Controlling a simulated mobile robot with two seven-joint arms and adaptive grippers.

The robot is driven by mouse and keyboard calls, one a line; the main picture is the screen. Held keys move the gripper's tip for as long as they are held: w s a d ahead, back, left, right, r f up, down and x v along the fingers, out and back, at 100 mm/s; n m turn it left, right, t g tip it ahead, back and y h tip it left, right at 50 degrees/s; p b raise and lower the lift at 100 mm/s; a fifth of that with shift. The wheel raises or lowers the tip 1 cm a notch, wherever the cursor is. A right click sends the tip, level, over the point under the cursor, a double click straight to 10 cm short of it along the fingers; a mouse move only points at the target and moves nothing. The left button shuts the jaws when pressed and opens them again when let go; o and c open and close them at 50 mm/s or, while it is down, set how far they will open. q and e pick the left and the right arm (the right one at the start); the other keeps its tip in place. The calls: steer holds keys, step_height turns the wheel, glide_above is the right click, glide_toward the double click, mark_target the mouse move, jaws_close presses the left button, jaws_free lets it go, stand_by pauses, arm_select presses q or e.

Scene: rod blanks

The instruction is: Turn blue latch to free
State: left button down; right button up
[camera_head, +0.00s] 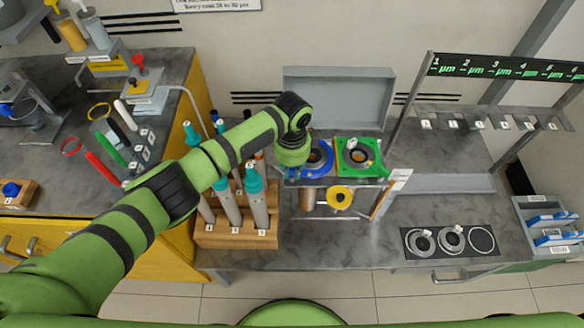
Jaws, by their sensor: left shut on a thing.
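My left arm reaches in from the left, and its wrist is over the middle of the bench. My left gripper (291,165) is at the left edge of the blue ring fixture (325,158) and is shut on the blue latch (294,174). The wrist covers most of the fingers and latch, so the latch's exact angle is hard to tell. My right gripper is not in view.
A green fixture (373,146) stands right beside the blue one, with a yellow ring (341,196) below. A wooden rack (234,238) with several teal-topped cylinders stands close at left. A grey tray (386,93) is behind. Bench is clear at front centre (330,245).

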mark_target(292, 171)
arm_select(q)
steer(key=c, duration=1.2)
jaws_free()
step_height(292, 171, up, 12)
